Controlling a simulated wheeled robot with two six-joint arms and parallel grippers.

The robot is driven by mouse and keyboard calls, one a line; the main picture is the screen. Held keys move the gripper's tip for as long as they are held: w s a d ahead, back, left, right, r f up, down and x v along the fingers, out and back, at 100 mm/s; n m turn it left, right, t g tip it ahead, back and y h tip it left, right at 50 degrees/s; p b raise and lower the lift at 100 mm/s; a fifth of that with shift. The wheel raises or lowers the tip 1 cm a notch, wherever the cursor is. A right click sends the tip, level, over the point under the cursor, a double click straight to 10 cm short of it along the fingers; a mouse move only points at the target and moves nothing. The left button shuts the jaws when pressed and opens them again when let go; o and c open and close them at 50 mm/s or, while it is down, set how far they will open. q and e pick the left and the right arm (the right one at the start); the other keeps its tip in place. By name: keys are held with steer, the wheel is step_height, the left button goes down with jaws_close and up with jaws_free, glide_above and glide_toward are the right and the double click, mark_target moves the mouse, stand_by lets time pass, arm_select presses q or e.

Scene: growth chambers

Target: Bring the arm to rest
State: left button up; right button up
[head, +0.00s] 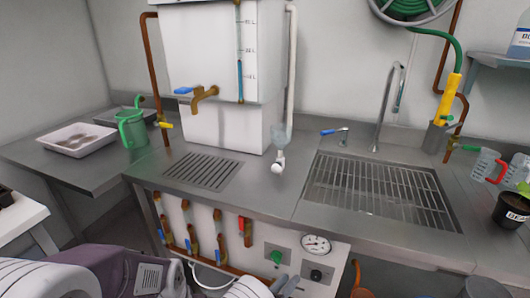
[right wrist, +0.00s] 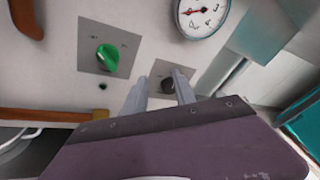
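My right gripper (head: 285,284) is low in the head view, in front of the lower panel under the bench. In the right wrist view its two grey fingers (right wrist: 162,92) stand apart with nothing between them. They point toward a black knob (right wrist: 168,84) on the panel, which also shows in the head view (head: 316,275). Whether the fingertips touch the knob I cannot tell. My left gripper does not show.
A green knob (right wrist: 107,57) and a round gauge (right wrist: 202,14) are close to the right gripper. Above are the bench with a sink grate (head: 380,190), a white tank (head: 215,60) and a green jug (head: 131,128). A white tray (head: 80,140) stands at left.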

steer(key=s+d+r+m+g+h, duration=0.2)
steer(key=s+d+r+m+g, duration=0.1)
steer(key=d+m+g, duration=0.4)
steer(key=s+d+r+m+g+y, duration=0.1)
steer(key=s+d+m+g+y, duration=0.25)
steer(key=s+m, duration=0.45)
steer(key=s+d+r+m+g+y, duration=0.2)
steer(key=s+m+g+y, duration=0.4)
steer(key=m, duration=0.5)
step_height(320, 180, up, 23)
steer(key=a+m+t+y+p, duration=0.1)
steer(key=m+t+y+p, duration=0.2)
steer(key=m+p, duration=0.6)
steer(key=t+p, duration=0.2)
steer(key=p, duration=0.8)
steer(key=shift+s+a+m, duration=0.15)
steer(key=shift+a+m, duration=0.15)
steer(key=shift+a, duration=0.1)
